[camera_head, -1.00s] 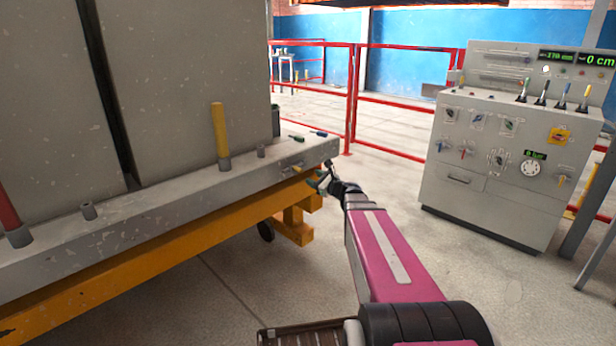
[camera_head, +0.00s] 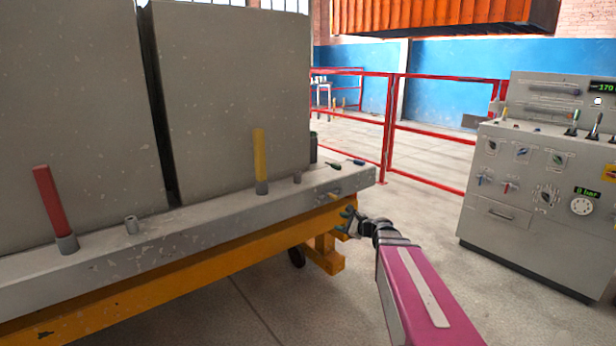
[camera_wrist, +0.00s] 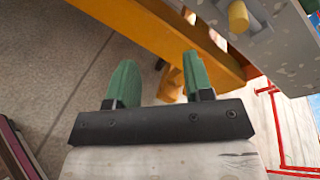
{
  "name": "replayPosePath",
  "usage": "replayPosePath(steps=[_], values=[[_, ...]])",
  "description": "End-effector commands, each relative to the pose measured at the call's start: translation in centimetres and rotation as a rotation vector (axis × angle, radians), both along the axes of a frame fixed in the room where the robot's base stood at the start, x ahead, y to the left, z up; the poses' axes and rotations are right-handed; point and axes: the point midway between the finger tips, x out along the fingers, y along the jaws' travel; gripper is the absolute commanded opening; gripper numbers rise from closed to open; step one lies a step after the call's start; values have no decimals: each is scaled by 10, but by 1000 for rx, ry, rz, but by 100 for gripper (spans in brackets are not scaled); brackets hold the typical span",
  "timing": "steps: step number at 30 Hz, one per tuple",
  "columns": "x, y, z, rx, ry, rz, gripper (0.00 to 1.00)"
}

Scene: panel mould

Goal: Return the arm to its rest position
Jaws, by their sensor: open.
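My gripper (camera_head: 347,222) is at the end of my magenta arm (camera_head: 416,290), beside the right end of the mould's orange base frame (camera_head: 220,268) in the head view. In the wrist view my gripper (camera_wrist: 155,85) shows two green fingers spread apart with nothing between them. The orange frame (camera_wrist: 150,30) and the grey mould ledge (camera_wrist: 285,45) lie beyond the fingers. I cannot tell the exact gap between the fingertips and the frame.
The grey ledge (camera_head: 100,257) carries a red pin (camera_head: 48,200) and a yellow pin (camera_head: 260,155). A grey control cabinet (camera_head: 520,215) stands at the right. Red railings (camera_head: 430,132) run behind. Open concrete floor (camera_head: 440,220) lies between mould and cabinet.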

Motion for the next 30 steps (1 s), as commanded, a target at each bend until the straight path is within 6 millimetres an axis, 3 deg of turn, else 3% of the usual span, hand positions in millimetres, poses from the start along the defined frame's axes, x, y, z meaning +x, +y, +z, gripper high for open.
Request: replayPosePath(steps=[7, 11, 16, 24, 30], values=[[-66, 33, -61, -501, -50, 326, 47], [-103, 36, -92, -759, -71, 534, 47], [-151, 24, -125, -1069, -85, 832, 47], [-202, -9, -147, -1410, -71, 1245, 47], [-213, -21, -149, -1492, -59, 1360, 47]])
